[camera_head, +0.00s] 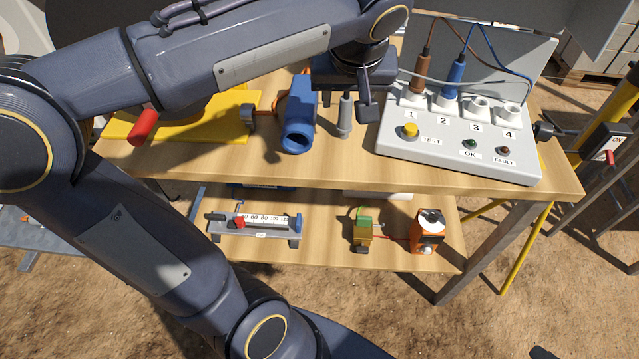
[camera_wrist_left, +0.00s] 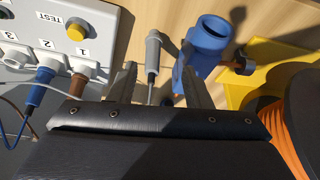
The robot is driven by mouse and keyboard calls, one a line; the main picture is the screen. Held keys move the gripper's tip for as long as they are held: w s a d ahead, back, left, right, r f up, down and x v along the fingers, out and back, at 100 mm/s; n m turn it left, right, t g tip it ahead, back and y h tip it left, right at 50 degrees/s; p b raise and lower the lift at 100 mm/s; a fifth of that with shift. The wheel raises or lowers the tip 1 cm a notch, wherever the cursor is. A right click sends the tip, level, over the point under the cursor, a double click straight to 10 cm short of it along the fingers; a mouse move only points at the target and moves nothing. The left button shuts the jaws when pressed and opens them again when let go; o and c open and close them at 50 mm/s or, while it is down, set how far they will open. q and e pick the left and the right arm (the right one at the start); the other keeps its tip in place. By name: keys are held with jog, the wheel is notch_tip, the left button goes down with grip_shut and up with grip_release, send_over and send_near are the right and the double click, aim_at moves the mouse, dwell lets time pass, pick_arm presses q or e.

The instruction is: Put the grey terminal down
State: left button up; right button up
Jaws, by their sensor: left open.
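The grey terminal (camera_head: 345,117) is a small grey plug-like piece on the wooden table top (camera_head: 345,170), between a blue cylinder-shaped tool and the numbered test box. My left gripper (camera_head: 364,102) is directly over it and partly hides it in the head view. In the left wrist view the terminal (camera_wrist_left: 153,55) shows in the gap between the two spread fingers of the left gripper (camera_wrist_left: 160,85), nearer the left finger. The gripper is open; I cannot tell whether a finger touches the terminal. My right gripper is not in view.
The test box (camera_head: 440,150) has brown and blue plugs in sockets 1 and 2; sockets 3 and 4 look empty. The blue tool (camera_head: 299,115) stands close left of the terminal. A yellow plate (camera_head: 225,128) lies farther left. A lower shelf (camera_head: 325,250) holds small devices.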

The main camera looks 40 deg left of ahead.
pick_arm(q)
jog(key=s+d+f+m+h, duration=0.2)
jog(key=s+f+h, duration=0.1)
jog(key=s+f, duration=0.4)
jog(key=s+d+f+m+t+h, duration=0.1)
jog(key=s+d+f+m+h, duration=0.1)
jog(key=s+f, duration=0.5)
jog(key=shift+s+f+m+t+h, duration=0.15)
jog(key=shift+s+m+t+h, duration=0.15)
jog(key=shift+s+m+h, duration=0.45)
jog(key=shift+w, duration=0.15)
notch_tip(320, 180, up, 12)
jog(key=p, duration=1.2)
